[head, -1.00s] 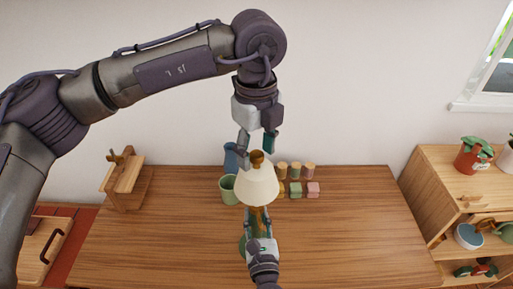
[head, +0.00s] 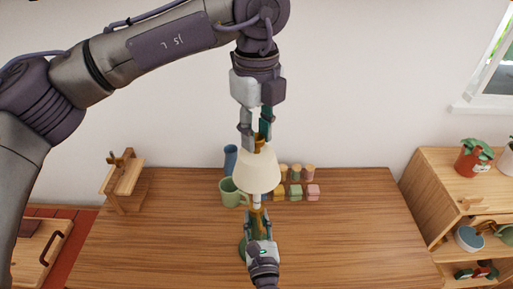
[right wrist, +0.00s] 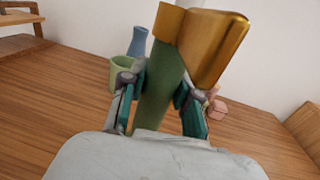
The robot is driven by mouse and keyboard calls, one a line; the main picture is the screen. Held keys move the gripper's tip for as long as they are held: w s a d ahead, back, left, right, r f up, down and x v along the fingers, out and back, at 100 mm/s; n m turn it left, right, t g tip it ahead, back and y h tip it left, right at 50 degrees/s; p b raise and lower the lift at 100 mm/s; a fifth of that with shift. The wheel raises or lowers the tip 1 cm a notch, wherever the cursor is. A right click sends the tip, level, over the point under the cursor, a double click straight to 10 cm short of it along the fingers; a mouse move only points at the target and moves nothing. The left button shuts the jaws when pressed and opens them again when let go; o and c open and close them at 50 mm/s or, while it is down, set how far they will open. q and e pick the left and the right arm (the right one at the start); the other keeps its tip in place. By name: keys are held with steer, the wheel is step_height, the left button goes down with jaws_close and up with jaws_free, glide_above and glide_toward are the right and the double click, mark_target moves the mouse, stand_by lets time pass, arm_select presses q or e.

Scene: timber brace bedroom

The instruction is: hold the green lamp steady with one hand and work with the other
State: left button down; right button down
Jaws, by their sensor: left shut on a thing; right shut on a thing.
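The green lamp's base (head: 243,248) stands on the wooden table, with a brass neck (right wrist: 205,45) above its green body (right wrist: 160,95). My right gripper (head: 259,226) is shut on the body; its fingers also show on both sides in the right wrist view (right wrist: 158,92). A cream lampshade (head: 256,172) hangs above the neck, and a pale part shows under its lower rim. My left gripper (head: 256,130) is shut on the brown knob (head: 260,144) on top of the shade. My right gripper hides much of the base in the head view.
A green mug (head: 230,193) and a blue vase (head: 230,159) stand just left of the shade. Several small coloured blocks (head: 296,192) sit behind it to the right. A small wooden stand (head: 123,182) is at the table's left. The table's right half (head: 355,235) is clear.

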arm_select(q)
step_height(320, 180, up, 3)
steer(key=shift+r, duration=0.2)
steer(key=c, duration=0.9)
jaws_free()
steer(key=shift+o, duration=0.2)
step_height(320, 180, up, 12)
arm_select(e)
steer(key=shift+s, duration=0.1)
steer(key=c, duration=0.8)
jaws_free()
